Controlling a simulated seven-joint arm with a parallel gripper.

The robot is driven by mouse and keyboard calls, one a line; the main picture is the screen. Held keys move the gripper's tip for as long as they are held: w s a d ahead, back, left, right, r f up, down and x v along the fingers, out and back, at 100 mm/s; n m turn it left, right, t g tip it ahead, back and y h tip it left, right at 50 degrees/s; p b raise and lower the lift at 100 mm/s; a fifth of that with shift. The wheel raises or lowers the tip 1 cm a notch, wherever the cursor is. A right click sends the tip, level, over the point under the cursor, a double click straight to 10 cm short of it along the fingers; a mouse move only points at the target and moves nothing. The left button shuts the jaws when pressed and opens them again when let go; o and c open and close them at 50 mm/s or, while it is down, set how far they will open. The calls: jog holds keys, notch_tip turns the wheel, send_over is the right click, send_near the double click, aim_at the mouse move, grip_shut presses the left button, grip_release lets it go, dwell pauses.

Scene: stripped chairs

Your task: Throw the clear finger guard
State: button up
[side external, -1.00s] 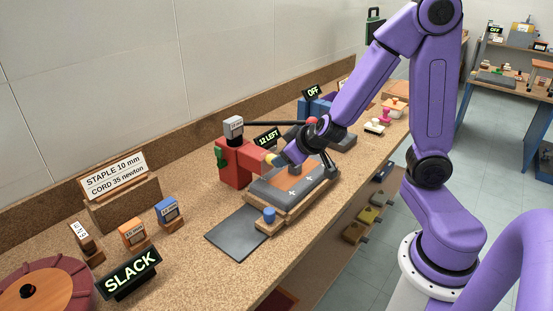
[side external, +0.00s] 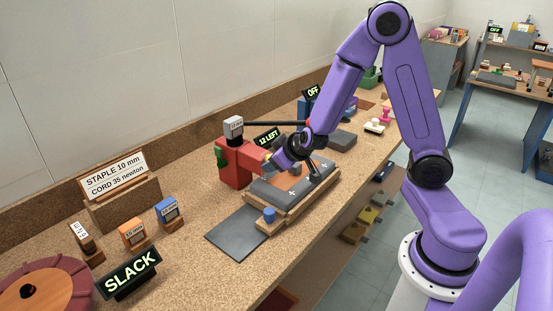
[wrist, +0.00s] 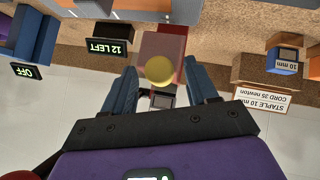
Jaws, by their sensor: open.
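The clear finger guard (wrist: 160,46) shows in the wrist view as a see-through pinkish panel with a round yellow knob (wrist: 158,70). It is at the front of the red stapler (side external: 238,162), which stands on the bench. My gripper (wrist: 160,76) is open, with one blue finger on each side of the knob; I cannot tell whether either touches it. In the side view my gripper (side external: 276,160) is close to the stapler's head and hides most of the guard and knob.
A wooden fixture (side external: 300,199) with a grey-and-orange pad lies under my wrist. A "12 LEFT" sign (side external: 268,137) and a dark rod stand close behind. A "SLACK" sign (side external: 129,274) and labelled blocks are at left. A dark mat (side external: 234,232) lies clear in front.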

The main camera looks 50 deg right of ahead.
grip_shut()
jog(key=shift+f, duration=1.95)
grip_release()
jog(key=shift+r, duration=0.1)
jog(key=shift+s+a+r, duration=0.1)
jog(key=shift+s+r, duration=0.1)
jog(key=v, duration=1.6)
jog(key=shift+s+r, duration=0.25)
